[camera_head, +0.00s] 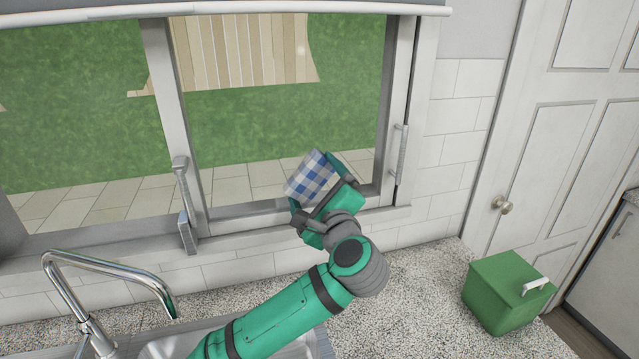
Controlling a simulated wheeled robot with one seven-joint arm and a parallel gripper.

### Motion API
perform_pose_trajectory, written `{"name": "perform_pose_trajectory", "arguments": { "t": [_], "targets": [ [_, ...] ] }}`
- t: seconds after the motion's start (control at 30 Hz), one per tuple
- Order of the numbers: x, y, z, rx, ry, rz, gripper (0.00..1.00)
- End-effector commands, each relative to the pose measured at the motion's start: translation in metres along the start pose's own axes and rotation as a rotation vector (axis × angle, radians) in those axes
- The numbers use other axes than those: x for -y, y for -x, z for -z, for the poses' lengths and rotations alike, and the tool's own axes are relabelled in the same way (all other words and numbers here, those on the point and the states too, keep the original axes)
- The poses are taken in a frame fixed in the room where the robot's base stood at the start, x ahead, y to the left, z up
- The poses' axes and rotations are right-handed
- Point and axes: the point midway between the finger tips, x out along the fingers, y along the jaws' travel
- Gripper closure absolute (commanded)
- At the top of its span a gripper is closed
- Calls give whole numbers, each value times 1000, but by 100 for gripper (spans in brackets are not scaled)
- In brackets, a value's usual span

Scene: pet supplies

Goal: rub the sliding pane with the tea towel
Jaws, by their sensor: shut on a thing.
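The tea towel (311,174) is a small folded cloth in blue and white check. My gripper (318,182) is shut on it and holds it up in front of the lower right part of the window. The sliding pane (285,115) is the right-hand glass in a pale grey frame, with a vertical handle (401,150) on its right side. The towel overlaps the glass in the picture; I cannot tell whether it touches it. My gripper and wrist hide part of the lower frame.
A chrome tap (105,275) and sink are at the lower left. A green box (508,292) with a white handle stands on the speckled worktop (420,300) at the right. A white door (545,150) is beyond. The worktop between arm and box is clear.

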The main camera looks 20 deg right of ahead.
Motion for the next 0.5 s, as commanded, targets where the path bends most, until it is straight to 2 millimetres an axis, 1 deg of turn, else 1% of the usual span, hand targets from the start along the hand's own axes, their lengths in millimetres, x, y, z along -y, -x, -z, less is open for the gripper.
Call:
{"name": "perform_pose_trajectory", "arguments": {
  "t": [0.33, 0.5],
  "targets": [
    [-18, -2, -22, 3, 2, -3, 25],
    [-18, -3, -25, 4, 1, -2, 25]
  ]
}}
